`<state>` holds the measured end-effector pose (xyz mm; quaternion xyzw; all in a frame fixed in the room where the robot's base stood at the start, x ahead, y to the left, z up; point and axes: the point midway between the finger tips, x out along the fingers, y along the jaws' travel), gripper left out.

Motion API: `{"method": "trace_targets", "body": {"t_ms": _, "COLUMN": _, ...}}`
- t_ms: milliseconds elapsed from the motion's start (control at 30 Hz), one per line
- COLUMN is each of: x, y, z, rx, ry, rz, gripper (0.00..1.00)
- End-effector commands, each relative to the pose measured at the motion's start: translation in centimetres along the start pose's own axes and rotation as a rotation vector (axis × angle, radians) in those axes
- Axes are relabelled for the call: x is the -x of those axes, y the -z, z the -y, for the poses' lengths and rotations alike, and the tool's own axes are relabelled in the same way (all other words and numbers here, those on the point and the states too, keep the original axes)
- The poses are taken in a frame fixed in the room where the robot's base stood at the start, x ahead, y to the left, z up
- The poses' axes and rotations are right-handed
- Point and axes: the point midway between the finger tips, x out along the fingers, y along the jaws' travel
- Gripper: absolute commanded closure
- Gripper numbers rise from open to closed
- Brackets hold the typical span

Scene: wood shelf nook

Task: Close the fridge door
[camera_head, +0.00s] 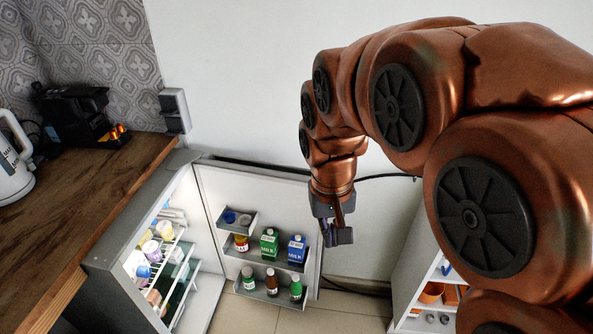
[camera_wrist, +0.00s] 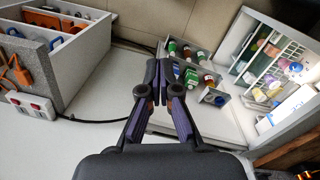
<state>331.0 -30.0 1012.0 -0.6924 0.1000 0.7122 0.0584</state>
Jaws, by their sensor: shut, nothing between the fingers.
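The fridge (camera_head: 207,300) stands under the wooden counter at the left, with lit shelves of food inside. Its door (camera_head: 218,185) is wide open, its white inner side facing the head camera. Door racks hold milk cartons, bottles and jars. My gripper (camera_head: 336,235) is shut and empty, pointing down close to the door's right, free edge; I cannot tell whether it touches. In the wrist view, my shut gripper fingers (camera_wrist: 164,75) show just left of the door racks (camera_wrist: 188,73), and the lit fridge interior (camera_wrist: 268,72) is at the right.
A white shelf unit (camera_head: 408,262) with orange items stands right of the door. A black cable (camera_head: 385,177) runs along the wall. A kettle (camera_head: 13,160) and a coffee machine (camera_head: 75,115) stand on the counter (camera_head: 85,190). Tiled floor (camera_head: 340,305) shows between door and shelf unit.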

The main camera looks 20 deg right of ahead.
Motion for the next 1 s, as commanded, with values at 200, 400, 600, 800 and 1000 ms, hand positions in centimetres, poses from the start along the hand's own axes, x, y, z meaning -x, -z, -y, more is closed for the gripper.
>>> {"method": "trace_targets", "body": {"t_ms": 200, "x": 0.0, "y": 7.7, "z": 0.0, "rx": -0.102, "ry": -0.019, "rz": -0.069, "gripper": 1.00}}
{"method": "trace_targets", "body": {"t_ms": 400, "x": -0.4, "y": 14.6, "z": 0.1, "rx": -0.183, "ry": -0.031, "rz": -0.132, "gripper": 1.00}}
{"method": "trace_targets", "body": {"t_ms": 600, "x": -1.1, "y": 21.1, "z": 0.3, "rx": -0.256, "ry": -0.034, "rz": -0.196, "gripper": 1.00}}
{"method": "trace_targets", "body": {"t_ms": 800, "x": -2.5, "y": 27.5, "z": 0.8, "rx": -0.319, "ry": -0.030, "rz": -0.257, "gripper": 1.00}}
{"method": "trace_targets", "body": {"t_ms": 1000, "x": -3.9, "y": 32.7, "z": 1.4, "rx": -0.370, "ry": -0.014, "rz": -0.309, "gripper": 1.00}}
